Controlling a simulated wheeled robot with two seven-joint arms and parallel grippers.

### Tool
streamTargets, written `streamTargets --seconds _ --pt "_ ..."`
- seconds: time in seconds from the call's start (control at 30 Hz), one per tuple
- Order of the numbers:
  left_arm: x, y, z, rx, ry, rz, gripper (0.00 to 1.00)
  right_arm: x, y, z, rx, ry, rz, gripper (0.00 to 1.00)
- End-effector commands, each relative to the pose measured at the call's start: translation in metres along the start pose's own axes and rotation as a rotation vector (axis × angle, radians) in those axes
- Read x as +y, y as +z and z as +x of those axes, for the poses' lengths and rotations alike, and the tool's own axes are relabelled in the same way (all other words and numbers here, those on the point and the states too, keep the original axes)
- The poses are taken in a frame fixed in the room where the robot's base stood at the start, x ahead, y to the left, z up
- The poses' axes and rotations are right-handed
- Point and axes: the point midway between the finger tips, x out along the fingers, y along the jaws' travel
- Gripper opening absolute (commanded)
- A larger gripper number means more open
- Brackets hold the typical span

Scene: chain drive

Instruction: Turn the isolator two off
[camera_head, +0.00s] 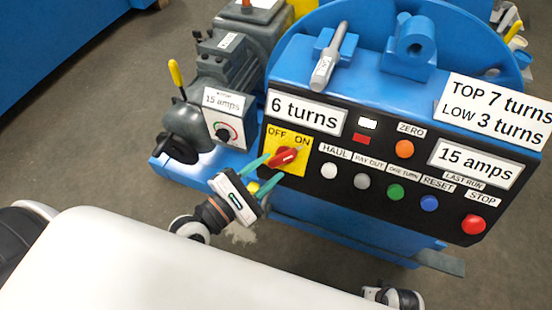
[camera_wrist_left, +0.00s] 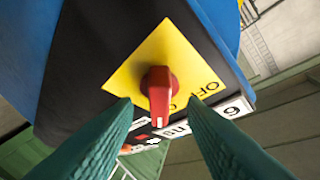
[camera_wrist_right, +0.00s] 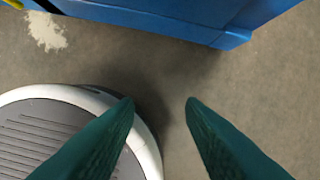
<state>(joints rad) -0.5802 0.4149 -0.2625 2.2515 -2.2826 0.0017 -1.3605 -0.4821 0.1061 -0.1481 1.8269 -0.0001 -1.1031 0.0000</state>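The isolator is a red rotary knob (camera_head: 285,157) on a yellow plate (camera_head: 273,146) marked OFF and ON, at the left end of the black panel. In the head view the knob points up and right, toward ON. My left gripper (camera_head: 266,172) is open just in front of it. In the left wrist view the knob (camera_wrist_left: 159,92) shows between the two green fingertips (camera_wrist_left: 160,101), with gaps on both sides; contact is not seen. My right gripper (camera_wrist_right: 160,101) is open and empty over the floor. No label naming this isolator as two is readable.
Coloured buttons, including a red STOP button (camera_head: 473,224), run along the panel to the right. A 15 amps dial box (camera_head: 228,122) and a yellow-tipped lever (camera_head: 176,76) stand on the left. The blue machine edge (camera_wrist_right: 170,18) is near my right gripper.

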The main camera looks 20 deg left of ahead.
Motion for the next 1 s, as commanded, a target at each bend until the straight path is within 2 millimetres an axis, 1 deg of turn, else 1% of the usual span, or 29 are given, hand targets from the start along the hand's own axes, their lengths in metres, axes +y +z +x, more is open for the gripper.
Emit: streamTargets --seconds 0.03,0.1,0.2,0.33,0.57,0.67,0.8,1.0 --pt "-0.001 -0.001 0.009 0.001 -0.004 -0.001 0.38 0.000 -0.001 0.002 0.002 0.001 0.000 0.36" --pt "-0.001 0.000 0.017 0.001 -0.003 -0.001 0.38 0.001 -0.003 0.005 0.003 0.001 0.000 0.36" --pt "0.000 0.000 0.025 0.000 -0.001 -0.001 0.38 0.001 -0.004 0.008 0.005 0.001 -0.001 0.36" --pt "0.000 0.000 0.030 0.000 0.001 -0.001 0.38 0.001 -0.005 0.010 0.004 0.001 -0.001 0.36" --pt "0.001 0.001 0.030 -0.001 0.001 -0.001 0.38 0.001 -0.005 0.010 0.004 0.001 -0.001 0.36" --pt "0.001 0.001 0.030 -0.001 0.001 -0.001 0.23 0.001 -0.005 0.010 0.004 0.001 -0.001 0.36" --pt "0.001 0.001 0.030 -0.001 0.001 -0.001 0.01 0.001 -0.005 0.010 0.004 0.001 -0.001 0.36" --pt "0.001 0.001 0.030 -0.001 -0.003 -0.007 0.00 0.001 -0.005 0.011 0.005 0.001 -0.001 0.36"
